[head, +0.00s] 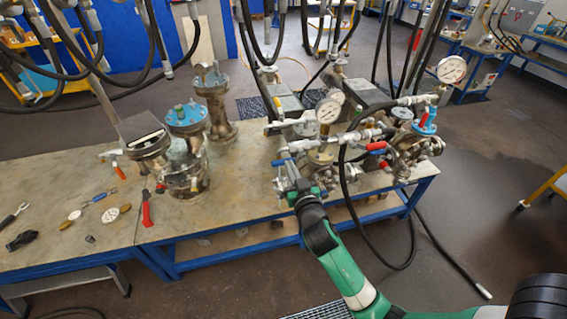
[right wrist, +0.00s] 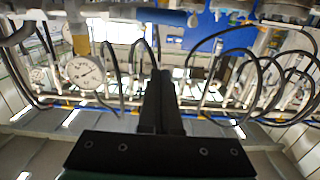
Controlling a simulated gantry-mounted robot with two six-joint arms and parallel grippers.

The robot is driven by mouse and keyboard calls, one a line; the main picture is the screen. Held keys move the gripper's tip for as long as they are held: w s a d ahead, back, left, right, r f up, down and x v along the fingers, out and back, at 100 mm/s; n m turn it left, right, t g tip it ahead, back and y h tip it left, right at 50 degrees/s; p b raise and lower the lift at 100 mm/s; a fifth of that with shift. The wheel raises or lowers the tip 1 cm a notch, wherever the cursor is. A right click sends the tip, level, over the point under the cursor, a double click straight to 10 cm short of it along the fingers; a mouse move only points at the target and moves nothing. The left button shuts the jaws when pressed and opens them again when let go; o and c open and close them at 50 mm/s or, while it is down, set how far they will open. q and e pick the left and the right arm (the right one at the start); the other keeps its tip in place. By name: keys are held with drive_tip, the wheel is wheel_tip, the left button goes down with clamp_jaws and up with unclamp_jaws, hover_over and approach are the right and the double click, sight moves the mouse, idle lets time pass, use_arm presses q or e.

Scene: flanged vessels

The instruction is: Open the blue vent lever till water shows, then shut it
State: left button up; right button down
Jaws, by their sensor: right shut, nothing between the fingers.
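The blue vent lever (head: 283,162) is on the pipework at the front of the middle vessel assembly in the head view. A blue bar (right wrist: 162,16), likely the same lever, crosses the top of the right wrist view. My right gripper (head: 297,186) is just below and beside the lever in the head view. Its two dark fingers (right wrist: 161,80) are together and empty in the right wrist view, below the blue bar. I cannot tell whether they touch it. No water is visible. My left gripper is out of view.
A pressure gauge (head: 328,110) stands above the assembly; a gauge also shows in the wrist view (right wrist: 85,71). A red handle (head: 376,146) and a black hose (head: 346,195) are to the right. Tools lie at the left of the bench (head: 225,215). Hoses hang overhead.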

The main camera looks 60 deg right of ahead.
drive_tip(key=w+d+f+b, duration=0.1)
drive_tip(key=w+d+f, duration=0.3)
drive_tip(key=d, duration=0.1)
drive_tip(key=shift+w, duration=0.3)
drive_tip(key=shift+f, duration=0.15)
